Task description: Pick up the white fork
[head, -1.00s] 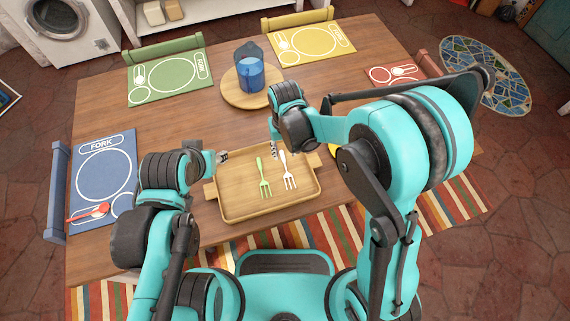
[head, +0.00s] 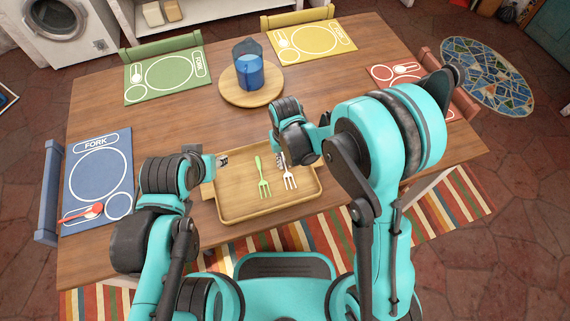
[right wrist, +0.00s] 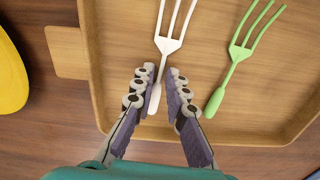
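The white fork (head: 289,180) lies in the wooden tray (head: 270,213) beside the green fork (head: 264,184). In the right wrist view, the white fork's head (right wrist: 168,44) points away from me and its handle lies between my right fingers. My right gripper (right wrist: 160,78) is open, with a gap between its fingertips around the handle. In the head view, my right gripper (head: 281,161) is over the handle end and hides it. My left gripper (head: 222,161) is at the tray's left side, away from the forks; its opening is too small to tell.
The green fork also shows in the right wrist view (right wrist: 236,58), right of the white one. A yellow object (right wrist: 10,75) lies outside the tray. A blue pitcher (head: 248,70) stands on a round board (head: 268,98) behind. Placemats, including a blue one (head: 75,180), surround the table.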

